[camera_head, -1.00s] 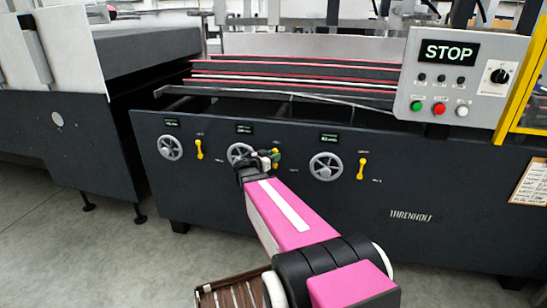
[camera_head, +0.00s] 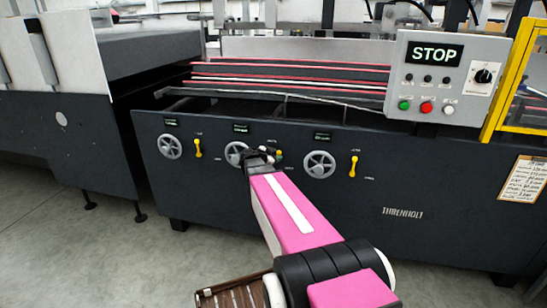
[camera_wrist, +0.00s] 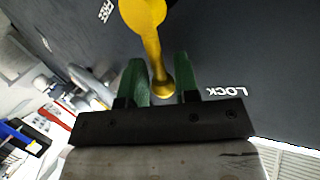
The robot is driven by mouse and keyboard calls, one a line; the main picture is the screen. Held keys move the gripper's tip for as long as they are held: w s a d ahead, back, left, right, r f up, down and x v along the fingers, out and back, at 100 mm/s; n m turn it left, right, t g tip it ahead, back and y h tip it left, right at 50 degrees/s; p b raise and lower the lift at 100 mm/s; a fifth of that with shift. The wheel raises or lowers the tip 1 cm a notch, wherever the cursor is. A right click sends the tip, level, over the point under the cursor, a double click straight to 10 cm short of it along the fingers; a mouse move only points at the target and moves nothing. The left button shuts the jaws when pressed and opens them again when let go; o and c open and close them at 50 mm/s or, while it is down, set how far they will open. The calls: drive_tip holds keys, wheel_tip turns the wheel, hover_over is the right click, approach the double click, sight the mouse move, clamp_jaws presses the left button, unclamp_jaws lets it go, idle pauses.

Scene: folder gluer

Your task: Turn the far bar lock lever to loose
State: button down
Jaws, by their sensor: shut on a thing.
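In the wrist view the yellow lever (camera_wrist: 149,38) runs down from its round hub, and its knobbed end is between the green fingers of my gripper (camera_wrist: 161,80). My gripper is shut on this lever. A LOCK label lies right of the knob, and a FREE label is at upper left, near the hub. In the head view my gripper (camera_head: 272,155) is at the middle station of the dark front panel, just right of the middle handwheel (camera_head: 233,149). There the gripper and arm mostly hide the held lever.
A yellow lever (camera_head: 198,148) stands beside the left handwheel (camera_head: 169,146), and another yellow lever (camera_head: 353,166) beside the right handwheel (camera_head: 319,164). A grey control box (camera_head: 397,88) showing STOP is at upper right. Grey floor is open at lower left.

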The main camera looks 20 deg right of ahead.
drive_tip(key=d+f+m+y, duration=0.1)
drive_tip(key=s+d+m+t+y, duration=0.1)
drive_tip(key=m+y, duration=0.1)
drive_tip(key=shift+s+f, duration=0.2)
drive_tip(key=shift+f, duration=0.2)
drive_tip(key=shift+s+d+f+m+t+y, duration=0.15)
drive_tip(key=shift+f+m+t+y, duration=0.15)
drive_tip(key=shift+f+m+y, duration=0.3)
drive_tip(key=shift+d+f+m+t+y, duration=0.1)
drive_tip(key=shift+f+m+t+y, duration=0.25)
drive_tip(key=shift+m+y, duration=0.45)
drive_tip(key=shift+f, duration=0.15)
drive_tip(key=c, duration=1.1)
unclamp_jaws()
drive_tip(key=shift+c, duration=0.2)
drive_tip(key=v, duration=1.1)
